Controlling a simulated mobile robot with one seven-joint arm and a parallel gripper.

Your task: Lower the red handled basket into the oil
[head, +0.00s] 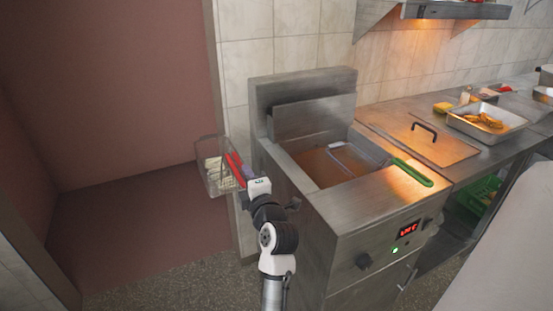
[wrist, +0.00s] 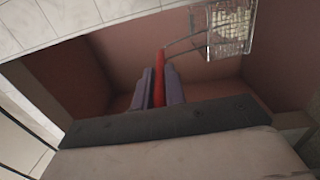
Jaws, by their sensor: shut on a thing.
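My gripper (head: 246,174) is shut on the red handle (head: 234,163) of a wire basket (head: 213,178). The basket hangs in the air to the left of the fryer, with pale food (head: 219,178) inside. In the wrist view the red handle (wrist: 159,78) stands between the two purple-grey fingers (wrist: 159,88), and the basket (wrist: 231,28) is at the upper right. The fryer's oil (head: 318,168) is brownish. A second basket with a green handle (head: 411,173) sits in the right part of the oil well.
The steel fryer (head: 352,208) has a raised back panel and a lit front display (head: 408,231). To its right are a lid with a black handle (head: 423,144) and a tray of fried food (head: 488,120). The left part of the oil is free.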

